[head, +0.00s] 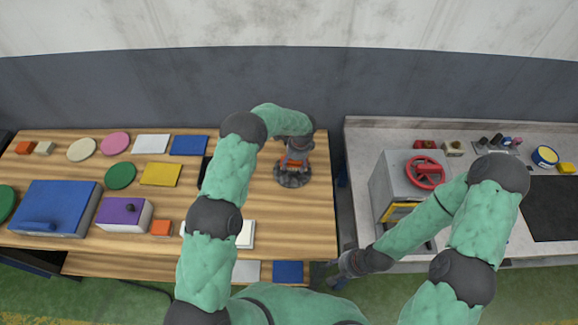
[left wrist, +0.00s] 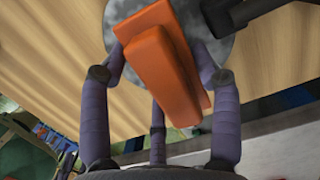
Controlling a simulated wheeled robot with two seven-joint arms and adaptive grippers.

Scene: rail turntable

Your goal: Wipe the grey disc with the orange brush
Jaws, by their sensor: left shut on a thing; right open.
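The grey disc (head: 292,180) is mottled and lies near the right end of the wooden table. It also shows in the left wrist view (left wrist: 222,48), partly hidden behind the brush. My left gripper (head: 296,160) is above the disc, shut on the orange brush (left wrist: 162,65). The brush is between the purple-grey fingers and lies over the disc; I cannot tell whether it touches. In the head view only a little orange shows under the gripper. My right gripper (head: 343,272) is open and empty, low by the gap between table and counter.
The wooden table (head: 270,225) holds a blue box (head: 60,205), a purple box (head: 124,213) and several flat coloured pieces at left. The right counter (head: 355,150) carries a grey box with a red wheel (head: 425,172). A gap separates table and counter.

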